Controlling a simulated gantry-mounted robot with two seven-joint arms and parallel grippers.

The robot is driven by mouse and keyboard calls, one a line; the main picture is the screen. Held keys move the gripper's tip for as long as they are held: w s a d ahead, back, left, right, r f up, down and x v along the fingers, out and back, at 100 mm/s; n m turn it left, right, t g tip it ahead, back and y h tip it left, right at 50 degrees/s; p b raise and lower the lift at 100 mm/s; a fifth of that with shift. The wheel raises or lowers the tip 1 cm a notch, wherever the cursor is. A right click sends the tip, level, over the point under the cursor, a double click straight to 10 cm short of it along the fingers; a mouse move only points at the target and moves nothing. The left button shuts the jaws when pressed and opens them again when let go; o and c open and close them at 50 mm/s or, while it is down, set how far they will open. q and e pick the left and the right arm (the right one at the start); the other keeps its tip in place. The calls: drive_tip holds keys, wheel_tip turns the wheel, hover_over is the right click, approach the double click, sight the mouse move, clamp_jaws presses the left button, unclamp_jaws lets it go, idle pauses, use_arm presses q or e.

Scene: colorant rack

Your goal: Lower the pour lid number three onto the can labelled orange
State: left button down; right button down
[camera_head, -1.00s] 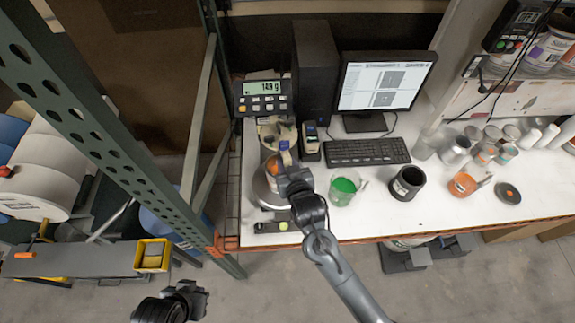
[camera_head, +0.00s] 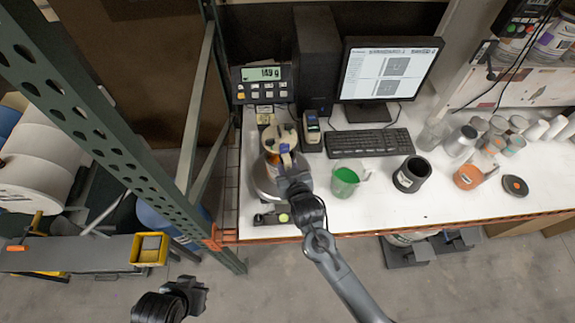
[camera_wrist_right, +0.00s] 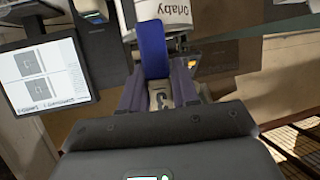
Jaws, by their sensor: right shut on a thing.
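My right gripper (camera_head: 291,168) is shut on the blue handle (camera_head: 286,155) of a pale pour lid (camera_head: 277,138). The lid is over the can (camera_head: 270,171), which stands on the round scale pan (camera_head: 262,190). Lid and gripper hide most of the can's top, and I cannot tell whether the lid touches its rim. My left gripper (camera_head: 192,292) is low in the head view, away from the bench; its fingers are unclear.
A green-filled beaker (camera_head: 344,182), a black cup (camera_head: 411,174) and an orange container (camera_head: 467,177) stand to the right. A small device (camera_head: 312,131) and the keyboard (camera_head: 368,142) are behind. The scale display (camera_head: 263,84) reads about 149 g.

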wheel_tip(320, 180, down, 5)
drive_tip(key=b, duration=0.3)
drive_tip(key=shift+f, duration=0.1)
drive_tip(key=shift+f+b, duration=0.35)
drive_tip(key=shift+f, duration=0.45)
idle(0.3)
drive_tip(key=shift+f, duration=0.25)
idle(0.4)
drive_tip(key=shift+f, duration=0.35)
idle(0.4)
drive_tip(key=c, duration=0.8)
unclamp_jaws()
drive_tip(key=shift+o, duration=0.2)
drive_tip(key=shift+f, duration=0.1)
